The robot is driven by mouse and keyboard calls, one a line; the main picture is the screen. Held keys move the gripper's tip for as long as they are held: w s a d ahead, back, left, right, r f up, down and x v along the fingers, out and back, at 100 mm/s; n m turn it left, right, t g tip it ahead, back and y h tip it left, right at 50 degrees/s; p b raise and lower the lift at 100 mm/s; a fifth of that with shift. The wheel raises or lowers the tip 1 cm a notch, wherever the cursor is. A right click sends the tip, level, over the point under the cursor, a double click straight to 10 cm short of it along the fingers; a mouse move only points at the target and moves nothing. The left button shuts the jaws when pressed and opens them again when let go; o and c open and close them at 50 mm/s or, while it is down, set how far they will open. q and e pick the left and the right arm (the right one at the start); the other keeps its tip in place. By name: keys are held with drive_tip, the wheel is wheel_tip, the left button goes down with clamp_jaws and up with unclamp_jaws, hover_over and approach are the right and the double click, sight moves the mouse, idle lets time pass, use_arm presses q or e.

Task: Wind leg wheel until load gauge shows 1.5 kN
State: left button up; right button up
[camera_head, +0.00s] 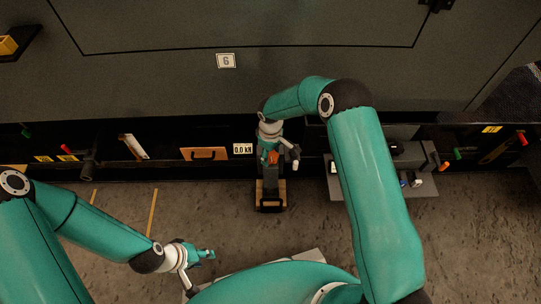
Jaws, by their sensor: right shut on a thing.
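The load gauge (243,148) is a small white display on the dark front rail and reads 0.0 kN. The leg (270,186) stands just right of it, a dark post on a foot with a wooden-coloured base. My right gripper (273,158) points down at the top of the leg and is shut on an orange part, seemingly the leg wheel; gripper and wrist hide most of the wheel. My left gripper (207,254) is low over the floor, left of the leg and apart from everything; its finger gap is too small to make out.
A grey tray (428,188) with small parts sits right of my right forearm. A wooden-coloured panel with a handle (204,154) is left of the gauge. Red, green and orange handles line the rail. A panel marked 6 (226,61) rises behind. Floor at left is clear.

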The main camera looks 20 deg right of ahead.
sight(271, 155)
drive_tip(key=shift+w+m+b, duration=0.1)
drive_tip(key=shift+m+b, duration=0.2)
drive_tip(key=shift+m, duration=0.5)
drive_tip(key=shift+r, duration=0.1)
drive_tip(key=o, duration=1.2)
drive_tip(key=shift+c, duration=0.2)
drive_tip(key=shift+r, duration=0.1)
wheel_tip(271, 155, up, 12)
drive_tip(key=shift+f, duration=0.2)
